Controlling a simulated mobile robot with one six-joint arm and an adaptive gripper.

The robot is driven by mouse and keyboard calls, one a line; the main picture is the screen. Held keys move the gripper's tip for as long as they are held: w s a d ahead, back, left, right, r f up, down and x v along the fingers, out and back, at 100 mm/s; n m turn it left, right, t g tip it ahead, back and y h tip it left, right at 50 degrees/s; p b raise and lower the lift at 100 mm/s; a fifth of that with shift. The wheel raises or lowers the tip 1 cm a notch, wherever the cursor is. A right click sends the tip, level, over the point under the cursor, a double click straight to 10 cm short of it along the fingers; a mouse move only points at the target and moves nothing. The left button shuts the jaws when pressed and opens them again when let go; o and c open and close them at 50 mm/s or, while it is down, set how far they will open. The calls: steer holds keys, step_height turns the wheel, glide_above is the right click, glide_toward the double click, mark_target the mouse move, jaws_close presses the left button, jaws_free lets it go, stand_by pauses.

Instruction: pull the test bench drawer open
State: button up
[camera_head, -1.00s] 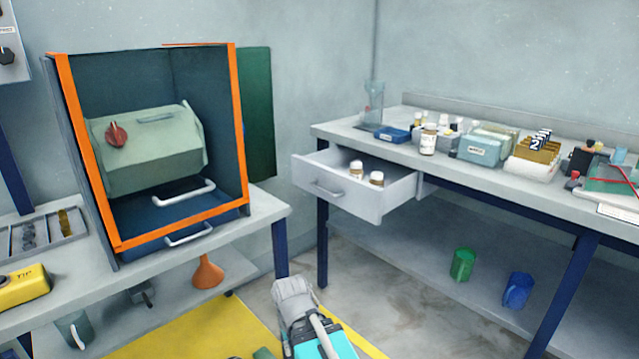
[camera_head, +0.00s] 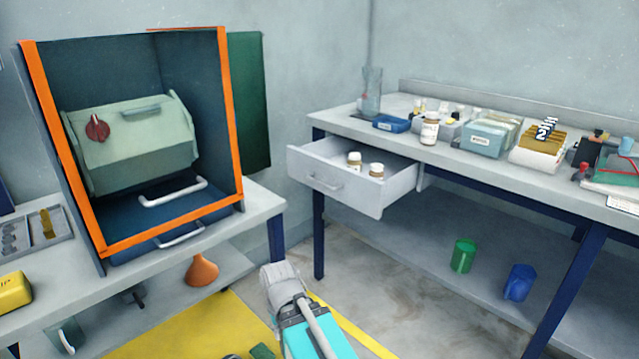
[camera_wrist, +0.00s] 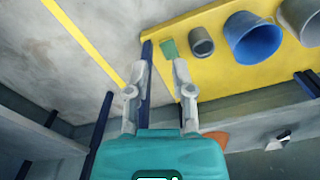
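The test bench drawer (camera_head: 330,186) is light grey and stands pulled out from under the left end of the right-hand bench. Its bar handle (camera_head: 325,184) is on the front panel. Two small brown jars with white lids (camera_head: 354,162) stand inside. My gripper (camera_head: 278,272) is at the bottom middle of the head view, lower in the picture than the drawer and apart from its handle. In the wrist view my gripper (camera_wrist: 163,58) shows two spread fingers with nothing between them. The drawer is not recognisable in the wrist view.
The bench top (camera_head: 400,150) holds bottles, boxes and a beaker. A green mug (camera_head: 463,256) and a blue mug (camera_head: 519,282) stand on its lower shelf. An orange-edged cabinet (camera_head: 128,245) stands on the left table. Bare floor (camera_head: 350,270) lies below the drawer.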

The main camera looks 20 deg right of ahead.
steer(key=w+d+f+m+t+h+b, duration=0.2)
steer(key=w+d+m+t+b, duration=0.15)
steer(key=w+d+t, duration=0.5)
steer(key=n+t+y+b, duration=0.2)
steer(key=t+y+b, duration=0.4)
steer(key=t+b, duration=0.95)
glide_toward(318, 183)
steer(key=f+t+p, duration=0.1)
steer(key=f, duration=0.2)
steer(key=f+t+p, duration=0.1)
steer(key=shift+s+d+f+t+p, duration=0.1)
steer(key=shift+s+f+t+p, duration=0.2)
steer(key=shift+w, duration=0.1)
steer(key=p+x, duration=0.9)
steer(key=x, duration=0.4)
steer(key=shift+w+r+p, duration=0.2)
steer(key=shift+w+p, duration=0.05)
steer(key=shift+p, duration=0.05)
